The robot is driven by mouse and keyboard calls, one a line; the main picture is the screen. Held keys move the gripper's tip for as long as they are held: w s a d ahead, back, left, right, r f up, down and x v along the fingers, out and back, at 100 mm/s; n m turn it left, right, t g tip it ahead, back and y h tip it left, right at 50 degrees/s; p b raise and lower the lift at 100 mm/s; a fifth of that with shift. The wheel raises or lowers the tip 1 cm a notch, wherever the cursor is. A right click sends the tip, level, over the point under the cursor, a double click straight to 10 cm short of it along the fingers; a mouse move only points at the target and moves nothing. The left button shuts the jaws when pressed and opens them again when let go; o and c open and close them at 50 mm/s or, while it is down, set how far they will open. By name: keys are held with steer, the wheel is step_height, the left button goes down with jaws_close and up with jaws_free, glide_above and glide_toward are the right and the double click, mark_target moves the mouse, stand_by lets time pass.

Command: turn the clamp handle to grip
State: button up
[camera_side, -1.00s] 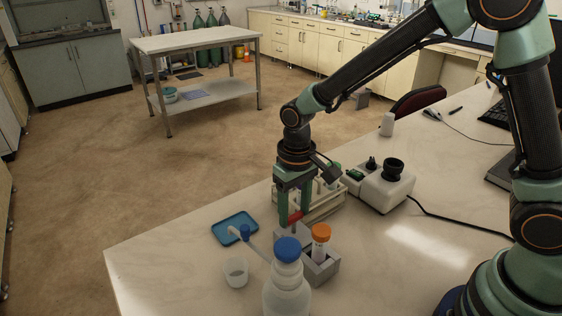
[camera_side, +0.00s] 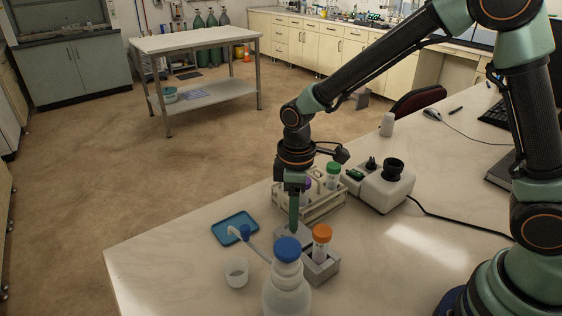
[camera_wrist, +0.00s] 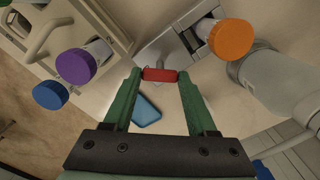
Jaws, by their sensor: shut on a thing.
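The grey clamp block (camera_side: 322,268) stands on the bench, with an orange-capped tube (camera_side: 321,240) upright in it. The block also shows in the wrist view (camera_wrist: 160,50), beside the orange cap (camera_wrist: 231,38). The red clamp handle (camera_wrist: 160,75) lies crosswise between my fingertips in the wrist view. My gripper (camera_wrist: 160,76) is shut on it, one green finger at each end. In the side view my gripper (camera_side: 293,226) points down just behind the clamp and tube, and the red handle is hidden there.
A tube rack (camera_side: 320,208) with capped tubes stands close behind my gripper. A blue-capped wash bottle (camera_side: 286,295) is in front of the clamp. A small cup (camera_side: 236,273) and blue tray (camera_side: 236,227) lie to the left. A white instrument (camera_side: 382,190) stands to the right.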

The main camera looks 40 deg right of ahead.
steer(key=n, duration=0.4)
steer(key=shift+n, duration=0.3)
steer(key=shift+r+n, duration=0.1)
steer(key=shift+n, duration=1.8)
steer(key=o, duration=1.4)
steer(key=shift+c, duration=0.2)
step_height(320, 180, up, 12)
steer(key=shift+r, duration=0.1)
